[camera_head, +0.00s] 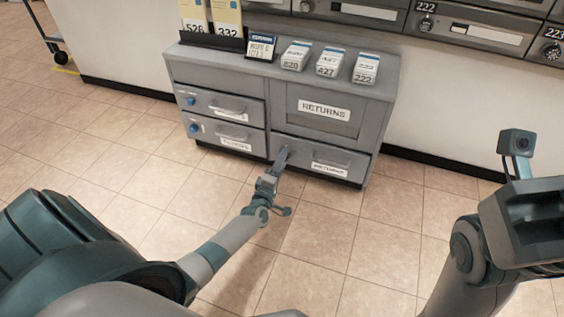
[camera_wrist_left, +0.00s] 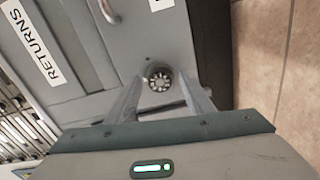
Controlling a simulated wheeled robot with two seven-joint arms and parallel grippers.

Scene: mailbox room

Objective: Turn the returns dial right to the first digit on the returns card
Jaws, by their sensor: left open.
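The returns dial (camera_wrist_left: 158,80) is a small round knob with a notched, pale ring on the grey cabinet front, seen in the left wrist view. My left gripper (camera_wrist_left: 164,90) is open, one finger on each side of the dial; whether either finger touches it I cannot tell.
The grey cabinet (camera_head: 380,85) has a RETURNS panel (camera_head: 324,109) above that drawer, and two left drawers with blue knobs (camera_head: 194,127). Several card stacks (camera_head: 327,62) stand on top. Mailboxes (camera_head: 480,30) line the wall behind. The tiled floor (camera_head: 130,160) in front is clear.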

